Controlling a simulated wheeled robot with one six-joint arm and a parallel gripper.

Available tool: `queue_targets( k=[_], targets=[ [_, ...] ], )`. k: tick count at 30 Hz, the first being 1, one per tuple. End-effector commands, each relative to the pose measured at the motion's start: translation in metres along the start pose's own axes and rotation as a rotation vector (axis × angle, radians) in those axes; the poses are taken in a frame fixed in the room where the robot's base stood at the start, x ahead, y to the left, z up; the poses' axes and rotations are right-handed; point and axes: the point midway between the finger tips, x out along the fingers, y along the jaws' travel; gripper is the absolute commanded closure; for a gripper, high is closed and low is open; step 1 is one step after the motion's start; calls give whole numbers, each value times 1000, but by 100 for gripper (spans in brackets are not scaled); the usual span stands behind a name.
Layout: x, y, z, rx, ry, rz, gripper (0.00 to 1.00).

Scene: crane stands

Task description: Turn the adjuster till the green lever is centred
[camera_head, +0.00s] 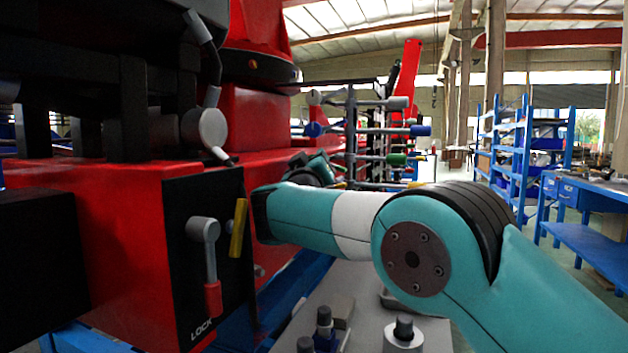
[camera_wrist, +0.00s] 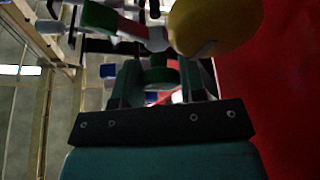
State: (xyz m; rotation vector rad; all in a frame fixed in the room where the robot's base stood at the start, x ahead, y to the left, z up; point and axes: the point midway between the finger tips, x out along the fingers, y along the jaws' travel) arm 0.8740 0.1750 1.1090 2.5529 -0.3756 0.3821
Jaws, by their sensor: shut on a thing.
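My gripper (camera_wrist: 160,88) is in the wrist view with a finger on each side of a round green piece (camera_wrist: 158,75), and it is shut on it. This piece looks like the adjuster, but its far side is hidden. A lever with a green handle (camera_wrist: 99,16) lies just beyond the fingers in the wrist view. In the head view the green lever's end (camera_head: 397,160) sticks out to the right among the levers. My gripper (camera_head: 322,168) is partly hidden behind my arm there. I cannot tell how far the green lever is from centre.
A large yellow knob (camera_wrist: 216,24) is close to the fingers. A lever with a blue end (camera_head: 420,131) sits above the green one. The red machine (camera_head: 95,220) with a lock panel (camera_head: 205,260) fills the left. Blue shelves (camera_head: 510,150) and open floor lie right.

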Motion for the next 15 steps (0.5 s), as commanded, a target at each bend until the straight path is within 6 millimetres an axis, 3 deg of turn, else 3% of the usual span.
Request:
queue_targets(
  k=[15],
  targets=[
    [0, 1, -1, 120, 2, 50, 86]
  ],
)
